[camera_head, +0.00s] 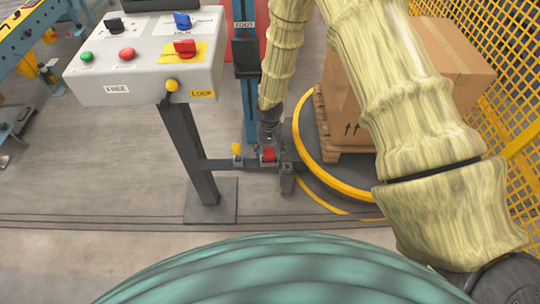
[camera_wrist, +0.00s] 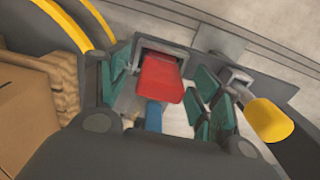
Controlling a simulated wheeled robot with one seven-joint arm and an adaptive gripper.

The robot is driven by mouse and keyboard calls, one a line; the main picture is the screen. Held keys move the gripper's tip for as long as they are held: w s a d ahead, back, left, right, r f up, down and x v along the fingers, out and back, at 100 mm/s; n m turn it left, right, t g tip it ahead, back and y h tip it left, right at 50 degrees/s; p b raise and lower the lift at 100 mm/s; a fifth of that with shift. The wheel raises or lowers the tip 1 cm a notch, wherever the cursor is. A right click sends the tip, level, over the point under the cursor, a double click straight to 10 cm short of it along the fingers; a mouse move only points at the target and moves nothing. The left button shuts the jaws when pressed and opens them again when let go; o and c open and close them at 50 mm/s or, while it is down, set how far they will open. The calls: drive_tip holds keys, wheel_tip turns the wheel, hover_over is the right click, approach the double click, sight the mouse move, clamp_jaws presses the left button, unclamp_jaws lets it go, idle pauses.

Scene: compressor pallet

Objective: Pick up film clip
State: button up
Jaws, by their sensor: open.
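A red block-like piece (camera_head: 269,155), which appears to be the film clip, sits in a grey holder on the low crossbar beside the blue mast. In the wrist view the red piece (camera_wrist: 161,77) lies between the teal finger pads of my gripper (camera_wrist: 160,88). The fingers are open, with a visible gap to the piece on the right side. A small blue part (camera_wrist: 154,116) shows below the red piece. In the head view my gripper (camera_head: 269,133) is right above the red piece and partly hides the holder.
A yellow knob-like piece (camera_head: 237,149) stands left of the red one; it is close to my right-hand finger in the wrist view (camera_wrist: 268,120). A control box (camera_head: 145,75) on a post is at left. A boxed pallet (camera_head: 330,147) stands on the yellow-rimmed turntable (camera_head: 319,171) at right.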

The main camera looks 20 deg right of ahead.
drive_tip(key=shift+f, duration=0.4)
drive_tip(key=c, duration=1.1)
drive_tip(key=shift+r, duration=0.1)
